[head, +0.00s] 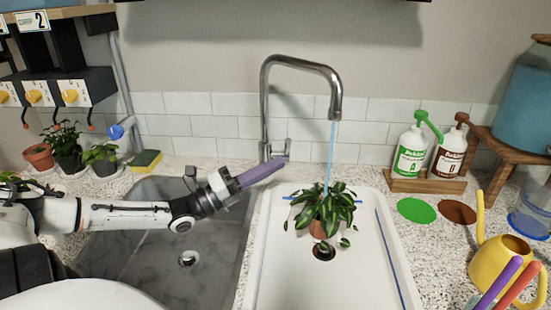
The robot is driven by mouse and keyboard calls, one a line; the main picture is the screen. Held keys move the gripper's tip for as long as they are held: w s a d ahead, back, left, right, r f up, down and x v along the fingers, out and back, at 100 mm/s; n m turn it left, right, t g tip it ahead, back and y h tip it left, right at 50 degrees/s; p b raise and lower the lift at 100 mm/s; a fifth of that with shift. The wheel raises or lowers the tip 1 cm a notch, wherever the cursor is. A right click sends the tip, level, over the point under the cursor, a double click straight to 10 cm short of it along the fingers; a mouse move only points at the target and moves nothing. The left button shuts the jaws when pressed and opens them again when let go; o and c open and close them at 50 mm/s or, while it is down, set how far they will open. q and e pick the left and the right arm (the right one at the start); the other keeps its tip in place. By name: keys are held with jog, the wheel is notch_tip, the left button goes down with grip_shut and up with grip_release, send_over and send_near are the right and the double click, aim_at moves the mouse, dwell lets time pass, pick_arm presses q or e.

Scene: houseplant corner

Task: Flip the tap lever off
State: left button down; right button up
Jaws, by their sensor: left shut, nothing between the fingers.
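The chrome tap (265,100) stands behind the sink with its spout arching right. Its small lever (288,146) sticks up at the right side of the tap's base. A thin stream of water (332,150) falls from the spout onto a potted plant (322,212) in the white basin. My left gripper (279,163) reaches in from the left over the grey basin, its purple fingers shut and empty. Its tips are just below the lever; I cannot tell whether they touch. My right gripper is not in view.
The grey sink basin (150,255) lies under my left arm. Small potted plants and a sponge (146,160) stand behind it. Right of the white basin (275,260) are two bottles (412,150) in a wooden holder and a yellow watering can (497,268).

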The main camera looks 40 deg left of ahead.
pick_arm(q)
jog(key=shift+w+a+r+b, duration=0.15)
jog(key=shift+w+a+r, duration=0.15)
jog(key=shift+w, duration=0.2)
jog(key=shift+w+a+r+b, duration=0.2)
jog(key=shift+w+a+r, duration=0.1)
jog(key=shift+w, duration=0.2)
jog(key=shift+w+a+r+b, duration=0.15)
jog(key=shift+w+a+r, duration=0.15)
jog(key=shift+w, duration=0.2)
